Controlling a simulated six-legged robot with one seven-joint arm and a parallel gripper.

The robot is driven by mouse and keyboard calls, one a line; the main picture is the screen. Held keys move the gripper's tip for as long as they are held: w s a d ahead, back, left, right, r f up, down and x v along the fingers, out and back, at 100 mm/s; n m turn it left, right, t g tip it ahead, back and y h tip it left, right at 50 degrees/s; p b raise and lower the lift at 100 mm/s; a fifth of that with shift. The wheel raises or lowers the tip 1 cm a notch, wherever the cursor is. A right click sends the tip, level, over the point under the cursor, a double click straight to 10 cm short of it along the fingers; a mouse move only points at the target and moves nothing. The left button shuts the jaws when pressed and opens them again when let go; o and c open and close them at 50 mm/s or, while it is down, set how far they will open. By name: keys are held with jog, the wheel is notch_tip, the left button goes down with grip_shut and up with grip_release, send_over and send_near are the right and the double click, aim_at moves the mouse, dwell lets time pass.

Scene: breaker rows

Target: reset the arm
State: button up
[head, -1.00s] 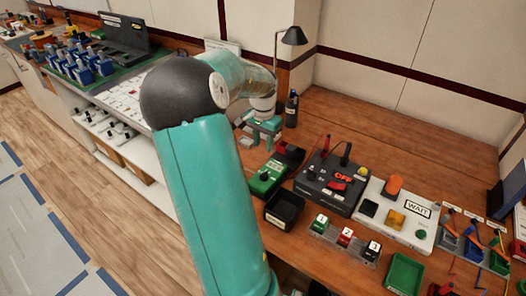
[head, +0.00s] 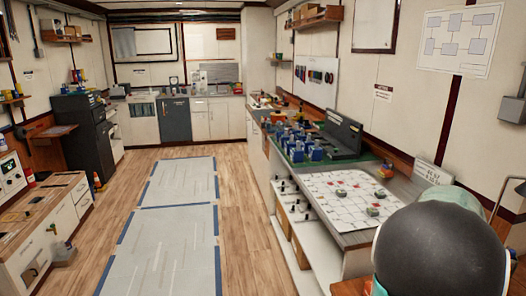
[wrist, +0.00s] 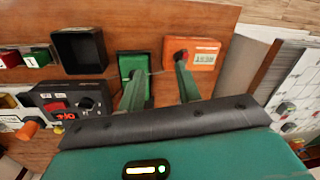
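My gripper (wrist: 160,76) shows in the wrist view with its two green fingers apart and only brown bench top between them. It hangs above the wooden bench (wrist: 155,28) and is open and empty. In the head view only a black, rounded joint of my arm shows at the lower right; the gripper is out of that view.
In the head view, a white board with discs (head: 350,197) and blue breakers (head: 297,146) line the right-hand bench. The taped floor lane (head: 170,225) is clear.

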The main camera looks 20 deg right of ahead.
jog(key=w+a+r+n+t, duration=0.1)
jog(key=w+a+r+n, duration=0.15)
jog(key=a, duration=0.45)
jog(key=w+a+r+n, duration=0.2)
jog(key=a+r+n, duration=0.1)
jog(key=a, duration=0.4)
jog(key=s+a+r+n+t, duration=0.1)
jog(key=s+a+n, duration=0.1)
jog(key=a, duration=0.6)
jog(key=s+a+r+n+t, duration=0.1)
jog(key=s+a+r+n, duration=0.1)
jog(key=a+n, duration=0.3)
jog(key=s+a+r+n+t, duration=0.1)
jog(key=s+a+n, duration=0.2)
jog(key=a, duration=0.9)
jog(key=shift+a+r+n, duration=0.2)
jog(key=shift+r+n, duration=0.1)
jog(key=shift+n, duration=0.25)
